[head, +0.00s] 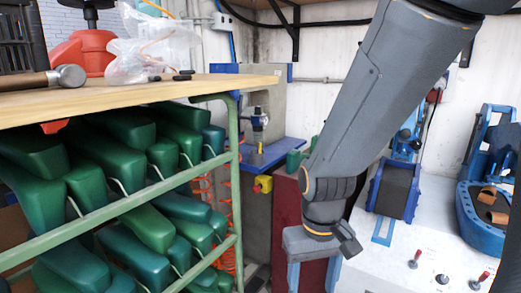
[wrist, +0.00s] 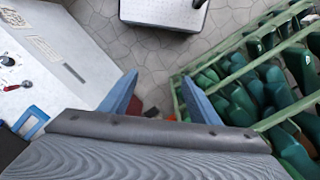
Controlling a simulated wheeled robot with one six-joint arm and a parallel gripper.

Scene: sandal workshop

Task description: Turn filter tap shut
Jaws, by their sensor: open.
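A small filter-like unit (head: 259,120) with a dark top stands beyond the workbench in the head view. A yellow and red fitting (head: 263,184) sits below it. I cannot tell which part is the filter tap, or whether the tap is open or shut. My gripper (head: 313,276) hangs pointing down at the lower middle of the head view, right of and nearer than these parts. Neither of those parts is identifiable in the wrist view.
A green rack (head: 130,199) full of green shoe lasts stands left under a wooden bench (head: 160,87). A white machine (head: 385,255) with red-knobbed levers is at right. A grey box (wrist: 172,12) stands on the stone floor (wrist: 150,50), which is otherwise largely clear.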

